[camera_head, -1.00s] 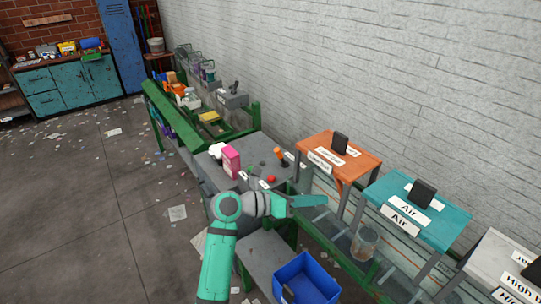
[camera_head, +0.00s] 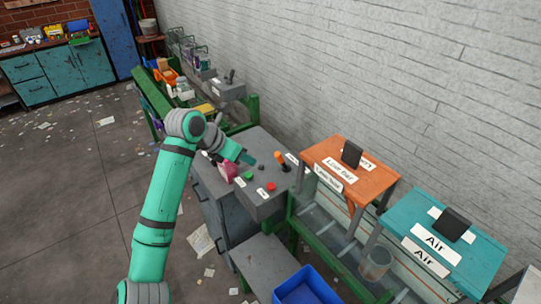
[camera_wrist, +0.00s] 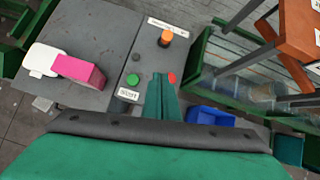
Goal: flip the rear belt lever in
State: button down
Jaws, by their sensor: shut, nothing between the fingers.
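A dark upright lever (camera_head: 230,75) stands on a grey box (camera_head: 226,90) beside the far part of the belt, near the wall. Another lever with an orange handle (camera_head: 281,158) stands on the nearer grey control panel; it also shows in the wrist view (camera_wrist: 166,37). I cannot tell from labels which one is the rear belt lever. My gripper (camera_head: 250,159) is shut and empty above the control panel, left of the orange lever and apart from it. In the wrist view its fingers (camera_wrist: 161,82) point at the panel, with the red button just right of them.
The panel has a green button (camera_wrist: 133,80) and a red button (camera_head: 271,186). A pink block (camera_wrist: 80,72) lies beside a white item on the grey table. An orange stand (camera_head: 375,187), a teal stand (camera_head: 480,252) and a blue bin (camera_head: 306,286) are on the right. Open floor lies left.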

aim_at(281, 162)
jog(key=x, duration=0.6)
jog(key=s+x, duration=0.1)
jog(key=x, duration=0.2)
jog(key=shift+w+d+f, duration=0.15)
jog(key=shift+w+f, duration=0.05)
jog(key=shift+f, duration=0.3)
jog(key=shift+w+d+r, duration=0.65)
jog(key=shift+w+d, duration=0.05)
jog(key=shift+w, duration=0.15)
jog(key=shift+w+d+r, duration=0.3)
jog(key=shift+w+d, duration=0.1)
jog(key=shift+w, duration=0.15)
jog(key=shift+w+d+r, duration=0.1)
jog(key=shift+r, duration=0.05)
